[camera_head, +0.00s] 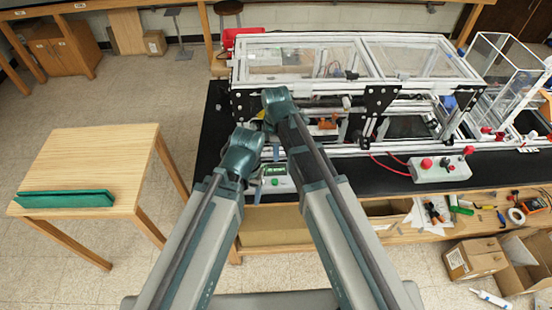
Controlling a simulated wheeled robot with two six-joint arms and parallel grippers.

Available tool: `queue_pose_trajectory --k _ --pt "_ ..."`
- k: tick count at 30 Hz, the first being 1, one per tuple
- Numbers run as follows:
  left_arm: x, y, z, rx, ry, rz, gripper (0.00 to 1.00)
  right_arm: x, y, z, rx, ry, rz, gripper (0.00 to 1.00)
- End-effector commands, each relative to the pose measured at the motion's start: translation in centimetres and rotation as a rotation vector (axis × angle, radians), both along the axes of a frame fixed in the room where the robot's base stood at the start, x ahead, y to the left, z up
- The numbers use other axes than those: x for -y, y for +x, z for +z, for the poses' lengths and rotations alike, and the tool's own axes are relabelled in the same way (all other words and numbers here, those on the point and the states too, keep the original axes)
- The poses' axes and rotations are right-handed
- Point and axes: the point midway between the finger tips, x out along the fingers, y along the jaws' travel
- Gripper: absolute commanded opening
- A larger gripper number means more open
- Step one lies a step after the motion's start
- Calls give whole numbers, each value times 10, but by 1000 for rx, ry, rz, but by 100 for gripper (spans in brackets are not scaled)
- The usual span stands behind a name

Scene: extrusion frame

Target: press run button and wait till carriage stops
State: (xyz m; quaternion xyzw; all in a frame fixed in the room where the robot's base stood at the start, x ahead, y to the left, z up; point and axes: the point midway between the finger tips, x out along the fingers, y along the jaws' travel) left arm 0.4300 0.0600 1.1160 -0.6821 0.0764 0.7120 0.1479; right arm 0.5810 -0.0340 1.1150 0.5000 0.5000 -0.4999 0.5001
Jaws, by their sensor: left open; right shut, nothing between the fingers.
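A white control box (440,168) with red knobs and small buttons sits on the black bench top at right; I cannot tell which is the run button. A smaller box (277,180) with a green display is partly hidden by my arms. The extrusion frame (345,88) stands behind them; an orange part (327,123) shows inside, and I cannot tell whether it is the carriage. My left gripper (257,184) is open beside the small box, mostly hidden by its wrist. My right gripper (259,115) is shut and empty at the frame's front left, partly hidden by its wrist.
A wooden table (105,165) with a green bar (65,198) stands at left. A clear-walled box (500,65) stands at the frame's right end. The floor between table and bench is clear.

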Motion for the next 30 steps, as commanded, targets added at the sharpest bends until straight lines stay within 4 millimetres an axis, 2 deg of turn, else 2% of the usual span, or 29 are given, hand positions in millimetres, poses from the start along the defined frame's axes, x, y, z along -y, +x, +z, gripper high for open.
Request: queue_pose_trajectory --k 1,24,30 --pt "0 0 -9 0 0 0 69 0 0 -9 0 0 0 0" --pt "0 0 -114 0 2 -14 69 0 0 -114 0 0 0 0" --pt "0 0 -130 1 2 -12 69 0 0 -130 0 0 0 0"
